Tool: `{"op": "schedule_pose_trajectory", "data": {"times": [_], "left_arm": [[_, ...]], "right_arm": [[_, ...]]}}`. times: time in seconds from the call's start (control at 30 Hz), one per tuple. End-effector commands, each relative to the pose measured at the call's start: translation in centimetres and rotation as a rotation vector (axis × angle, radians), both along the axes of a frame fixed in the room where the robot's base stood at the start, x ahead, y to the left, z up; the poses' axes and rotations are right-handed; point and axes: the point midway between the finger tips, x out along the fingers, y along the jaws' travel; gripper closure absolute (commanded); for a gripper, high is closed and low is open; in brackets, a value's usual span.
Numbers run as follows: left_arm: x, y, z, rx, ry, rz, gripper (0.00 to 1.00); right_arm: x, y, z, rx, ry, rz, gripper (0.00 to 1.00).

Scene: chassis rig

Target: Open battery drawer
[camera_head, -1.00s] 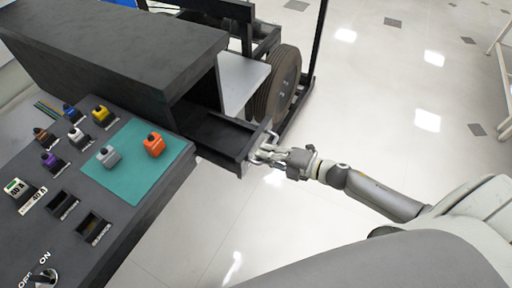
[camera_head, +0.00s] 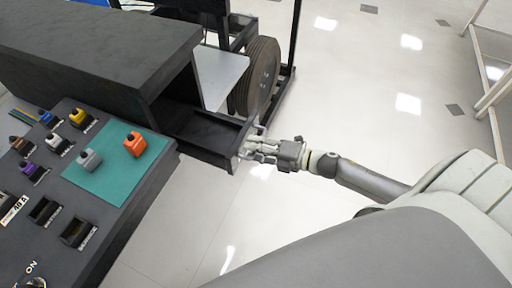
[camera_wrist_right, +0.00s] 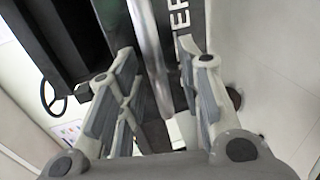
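The battery drawer (camera_head: 205,133) is a dark, open-topped tray pulled out from under the black housing. I see nothing in the part that shows. A light metal bar handle (camera_wrist_right: 148,45) is on its front, beside white letters partly cut off in the right wrist view. My right gripper (camera_head: 258,150) is at the drawer front. In the right wrist view, its fingers (camera_wrist_right: 165,95) are spread apart on either side of the handle, with clear gaps, so it looks open around the bar. My left gripper is not in view.
The black housing (camera_head: 105,50) stands above and behind the drawer. A panel at lower left carries a teal mat (camera_head: 98,172) with a grey block (camera_head: 88,160) and an orange block (camera_head: 134,144). A wheel (camera_head: 262,75) stands behind the drawer. The floor to the right is clear.

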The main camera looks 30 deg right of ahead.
Motion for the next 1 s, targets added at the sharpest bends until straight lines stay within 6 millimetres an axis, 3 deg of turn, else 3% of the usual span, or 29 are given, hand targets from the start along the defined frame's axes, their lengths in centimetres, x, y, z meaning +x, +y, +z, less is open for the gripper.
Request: {"op": "schedule_pose_trajectory", "data": {"times": [0.27, 0.8, 1.0], "left_arm": [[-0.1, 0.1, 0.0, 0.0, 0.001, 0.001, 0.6], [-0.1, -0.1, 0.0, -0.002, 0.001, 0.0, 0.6], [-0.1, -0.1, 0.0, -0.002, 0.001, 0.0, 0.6]], "right_arm": [[-0.8, -0.6, 0.1, 0.0, 0.001, 0.0, 0.66], [-7.3, -5.6, 1.8, -0.001, 0.003, 0.0, 0.66], [-8.8, -6.8, 2.3, 0.0, 0.001, 0.0, 0.66]]}}
